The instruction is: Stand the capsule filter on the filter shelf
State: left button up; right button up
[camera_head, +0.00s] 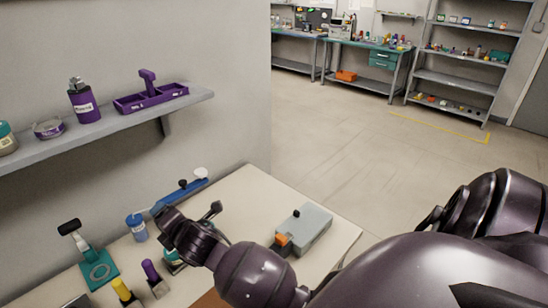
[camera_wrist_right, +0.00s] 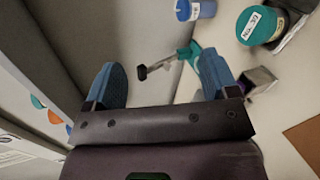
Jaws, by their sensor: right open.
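I cannot tell for certain which object is the capsule filter. A labelled teal-topped jar (camera_wrist_right: 258,24) is at the top right of the right wrist view. In the head view a teal object (camera_head: 175,262) is partly hidden behind my right arm. A small blue container (camera_head: 138,228) stands on the bench and shows in the right wrist view (camera_wrist_right: 196,9). A grey wall shelf (camera_head: 120,129) holds a purple bottle (camera_head: 84,102) and a purple tray (camera_head: 150,97). My right gripper (camera_wrist_right: 161,66) is open above the bench, with nothing visibly gripped. My left gripper is not in view.
The bench (camera_head: 245,195) holds a teal stand (camera_head: 98,271) with a black-tipped arm, a yellow-capped item (camera_head: 124,291), a purple-capped item (camera_head: 155,278), a blue tool (camera_head: 183,192) and a grey box (camera_head: 304,232). Bare bench lies near its back right corner.

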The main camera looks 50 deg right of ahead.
jog(key=s+d+f+m+g, duration=0.1)
jog(key=s+d+f+m, duration=0.1)
jog(key=s+f+m, duration=0.4)
jog(key=s+d+f+m, duration=0.3)
jog(key=s+f+m, duration=0.3)
jog(key=s, duration=0.7)
jog(key=s+d+f+m+g, duration=0.1)
jog(key=s+d+f+m, duration=0.1)
jog(key=s+f+m, duration=0.4)
jog(key=shift+s+d+m+g, duration=0.15)
jog(key=shift+s+m, duration=0.3)
jog(key=shift+s, duration=0.45)
jog(key=shift+s+d+m+g, duration=0.15)
jog(key=shift+s+m, duration=0.3)
jog(key=shift+s, duration=0.45)
jog(key=shift+a, duration=0.1)
